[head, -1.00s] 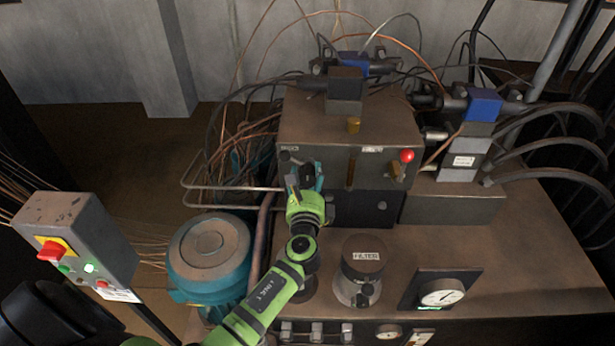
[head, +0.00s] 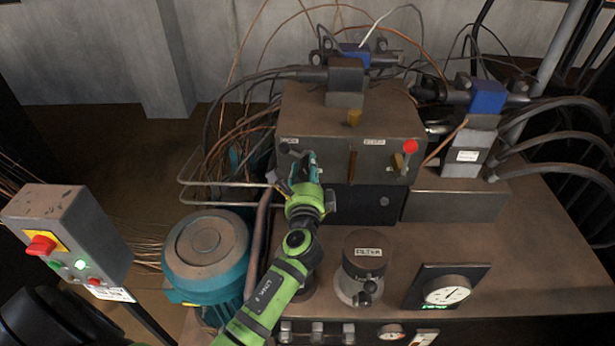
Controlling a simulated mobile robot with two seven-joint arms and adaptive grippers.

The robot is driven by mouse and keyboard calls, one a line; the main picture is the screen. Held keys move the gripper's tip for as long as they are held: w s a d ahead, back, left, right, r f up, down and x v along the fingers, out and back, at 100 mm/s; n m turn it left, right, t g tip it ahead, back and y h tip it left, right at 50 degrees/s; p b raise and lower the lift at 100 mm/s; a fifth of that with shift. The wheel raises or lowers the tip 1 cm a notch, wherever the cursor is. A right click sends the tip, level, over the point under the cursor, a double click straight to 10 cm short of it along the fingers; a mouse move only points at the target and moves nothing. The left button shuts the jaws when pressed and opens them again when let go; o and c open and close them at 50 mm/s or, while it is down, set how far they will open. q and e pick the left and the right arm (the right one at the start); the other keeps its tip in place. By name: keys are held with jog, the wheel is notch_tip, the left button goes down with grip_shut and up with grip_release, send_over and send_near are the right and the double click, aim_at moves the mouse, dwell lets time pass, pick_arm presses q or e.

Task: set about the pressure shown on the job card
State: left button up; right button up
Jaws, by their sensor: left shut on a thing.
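My left gripper (head: 300,170) is at the left part of the front face of the brown steel block (head: 330,118). It is shut on a small dark knob (head: 285,149) there, mostly hidden by the fingers. A round white pressure gauge (head: 447,290) stands in a dark panel on the bench at the right, with a green lit readout below it; its figures are too small to read. My right gripper is not in view.
A red-knobbed lever (head: 410,147) is on the block's right front. A filter housing (head: 362,268) stands before the block. A teal motor (head: 207,255) and a control box (head: 65,235) with a red button are at left. Cables and hoses crowd the back.

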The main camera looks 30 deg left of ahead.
pick_arm(q)
jog(key=n+b, duration=0.2)
jog(key=n, duration=0.1)
jog(key=shift+f+n, duration=0.1)
jog(key=shift+n, duration=0.3)
jog(key=shift+n+b, duration=1.15)
jog(key=shift+n, duration=0.75)
jog(key=shift+r, duration=0.2)
jog(key=o, duration=1.1)
jog(key=shift+o, duration=0.2)
jog(key=shift+a, duration=0.1)
jog(key=shift+f, duration=0.1)
